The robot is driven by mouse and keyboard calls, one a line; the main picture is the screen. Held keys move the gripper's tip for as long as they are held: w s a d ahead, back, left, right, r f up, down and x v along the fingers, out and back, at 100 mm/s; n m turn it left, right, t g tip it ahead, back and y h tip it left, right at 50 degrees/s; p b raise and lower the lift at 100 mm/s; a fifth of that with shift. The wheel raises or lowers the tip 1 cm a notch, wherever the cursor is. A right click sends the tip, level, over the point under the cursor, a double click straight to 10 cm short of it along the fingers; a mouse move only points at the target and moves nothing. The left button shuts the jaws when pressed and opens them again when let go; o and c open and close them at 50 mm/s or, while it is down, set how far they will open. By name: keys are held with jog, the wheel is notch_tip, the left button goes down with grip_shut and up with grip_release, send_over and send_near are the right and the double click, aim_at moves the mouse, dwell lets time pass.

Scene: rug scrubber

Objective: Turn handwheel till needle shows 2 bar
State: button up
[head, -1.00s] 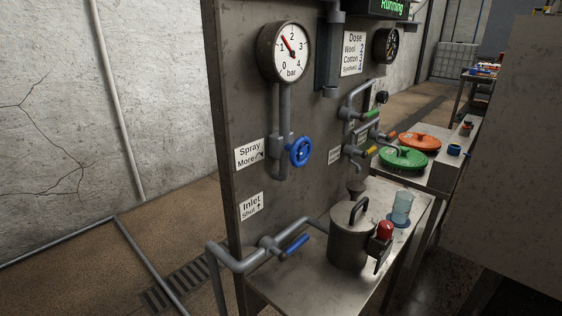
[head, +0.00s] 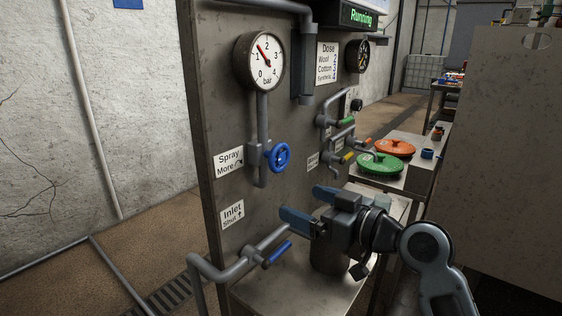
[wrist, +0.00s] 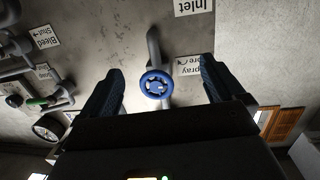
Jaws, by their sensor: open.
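The blue handwheel (head: 278,157) is on a grey vertical pipe on the panel, beside the "Spray More" label (head: 229,162). The round white pressure gauge (head: 259,61) above it runs 0 to 4 bar. Its red needle points up and left, between 1 and 2. My gripper (head: 304,206) is open and empty, below and to the right of the handwheel, apart from it. In the upside-down wrist view the handwheel (wrist: 157,85) appears between the two spread fingers, farther off at the panel.
A lower pipe with a blue lever (head: 277,254) runs below, by the "Inlet" label (head: 232,212). Pipes with green and yellow levers (head: 347,157) stick out right of the handwheel. My arm largely hides a metal pot (head: 328,258) on the bench.

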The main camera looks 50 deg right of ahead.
jog(key=n+t+y, duration=0.1)
jog(key=n, duration=0.1)
send_near(282, 158)
jog(key=w, duration=0.2)
jog(key=shift+w+p, duration=0.5)
jog(key=shift+w, duration=3.6)
jog(key=shift+c, duration=0.3)
jog(key=c, duration=1)
jog(key=shift+o, duration=0.2)
